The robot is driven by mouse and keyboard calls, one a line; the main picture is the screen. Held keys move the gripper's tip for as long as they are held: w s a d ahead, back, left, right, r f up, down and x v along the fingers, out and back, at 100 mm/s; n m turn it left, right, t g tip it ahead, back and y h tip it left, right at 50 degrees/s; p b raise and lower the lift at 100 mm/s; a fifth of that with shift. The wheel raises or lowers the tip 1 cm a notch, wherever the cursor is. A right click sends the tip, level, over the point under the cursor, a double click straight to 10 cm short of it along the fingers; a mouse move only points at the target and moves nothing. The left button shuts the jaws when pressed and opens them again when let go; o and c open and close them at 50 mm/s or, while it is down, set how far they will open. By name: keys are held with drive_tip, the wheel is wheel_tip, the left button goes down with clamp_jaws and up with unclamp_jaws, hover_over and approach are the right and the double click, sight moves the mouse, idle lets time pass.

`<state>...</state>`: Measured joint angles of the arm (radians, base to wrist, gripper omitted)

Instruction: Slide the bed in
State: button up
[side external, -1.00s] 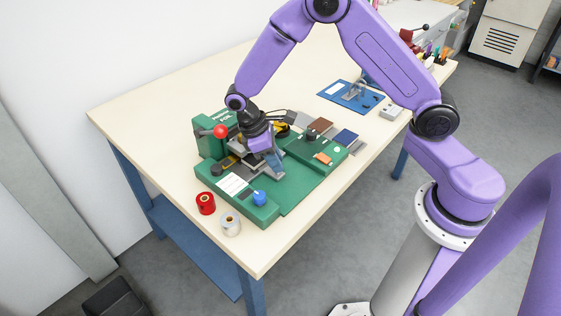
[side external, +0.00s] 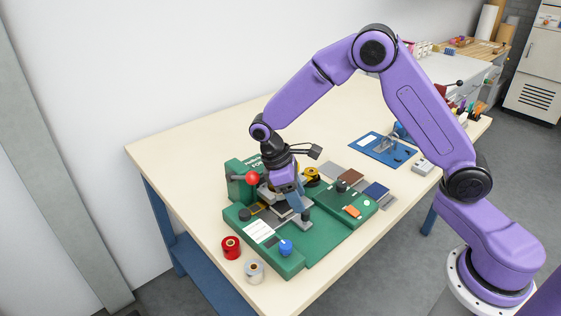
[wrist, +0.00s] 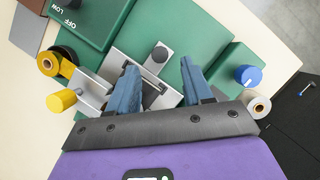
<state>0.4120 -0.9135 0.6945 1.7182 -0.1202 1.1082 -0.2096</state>
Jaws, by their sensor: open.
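The green press (side external: 325,232) stands on the table, with a red ball (side external: 253,178) on its lever. The grey metal bed (side external: 287,222) is a flat plate at the press's middle, with an upright dark-capped post (side external: 305,216). In the wrist view the bed (wrist: 135,40) shows its post (wrist: 158,55) ahead of the fingers, between their lines. My gripper (side external: 294,206) is above the bed, close to the post. Its blue fingers (wrist: 158,66) are open, with nothing held between them. How far the fingertips are above the bed is hard to tell.
A blue knob (side external: 286,247) is on the press's front. A red roll (side external: 231,247) and a silver roll (side external: 254,270) stand on the table beside it. Coloured sheets (side external: 375,190) and a blue fixture (side external: 383,148) lie behind. The table's left part is clear.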

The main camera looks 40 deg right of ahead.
drive_tip(key=v, duration=1.2)
drive_tip(key=shift+r, duration=0.3)
drive_tip(key=t+y, duration=0.3)
approach(306, 212)
wheel_tip(306, 212, down, 9)
drive_tip(key=shift+d+r, duration=0.1)
drive_tip(key=shift+r, duration=0.05)
idle(0.4)
clamp_jaws()
